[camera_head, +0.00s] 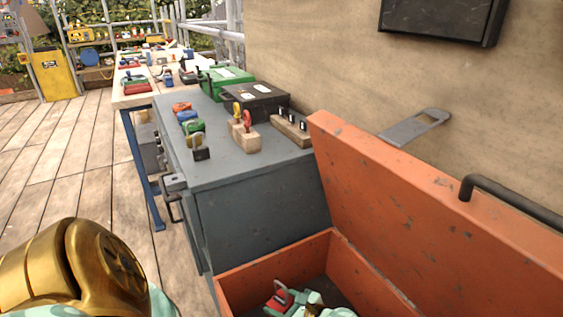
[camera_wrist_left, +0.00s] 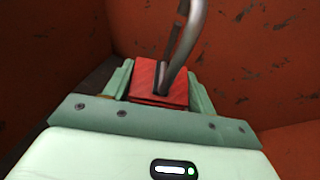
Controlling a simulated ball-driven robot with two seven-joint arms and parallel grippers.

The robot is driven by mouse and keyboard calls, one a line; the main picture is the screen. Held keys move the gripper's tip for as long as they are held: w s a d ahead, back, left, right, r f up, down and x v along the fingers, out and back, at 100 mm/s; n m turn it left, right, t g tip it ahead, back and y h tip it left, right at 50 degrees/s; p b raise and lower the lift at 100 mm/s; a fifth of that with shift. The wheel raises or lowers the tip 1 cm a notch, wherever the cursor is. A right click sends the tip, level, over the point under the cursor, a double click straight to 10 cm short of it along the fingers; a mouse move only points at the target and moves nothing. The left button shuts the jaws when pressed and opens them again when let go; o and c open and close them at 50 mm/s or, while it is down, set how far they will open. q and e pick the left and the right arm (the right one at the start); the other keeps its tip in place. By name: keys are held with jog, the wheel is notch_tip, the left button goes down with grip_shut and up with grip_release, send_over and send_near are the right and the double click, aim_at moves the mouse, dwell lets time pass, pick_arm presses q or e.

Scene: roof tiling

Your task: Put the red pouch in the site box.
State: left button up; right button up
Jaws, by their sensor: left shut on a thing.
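The site box (camera_head: 268,264) is orange with worn paint, and its lid (camera_head: 430,205) stands open. My left gripper (camera_head: 290,298) is inside the box opening, low in the head view. It is shut on a red thing (camera_head: 279,296), which also shows between the pale green fingers in the left wrist view (camera_wrist_left: 145,80). The red thing looks like a block with a grey metal loop, more like a padlock than a pouch. The box's orange walls (camera_wrist_left: 250,50) surround it in the wrist view. Whether it touches the floor is hidden. My right gripper is not in view.
A grey cabinet (camera_head: 260,215) stands just beyond the box, with padlocks, wooden blocks and a black case (camera_head: 256,102) on top. A dark handle (camera_head: 510,200) is on the lid. A workbench and yellow panel (camera_head: 54,76) stand farther back. Wooden decking is clear at left.

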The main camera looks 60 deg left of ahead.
pick_arm(q)
jog(key=o, duration=1.6)
jog(key=shift+o, duration=0.2)
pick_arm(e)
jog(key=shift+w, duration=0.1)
pick_arm(q)
jog(key=p+v, duration=0.1)
jog(key=v, duration=1.1)
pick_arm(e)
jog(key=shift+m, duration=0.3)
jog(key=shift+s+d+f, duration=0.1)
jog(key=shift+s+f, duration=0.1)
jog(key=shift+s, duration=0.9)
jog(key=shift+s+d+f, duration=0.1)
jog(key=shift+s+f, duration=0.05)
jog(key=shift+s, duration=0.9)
pick_arm(q)
jog(key=shift+r, duration=0.1)
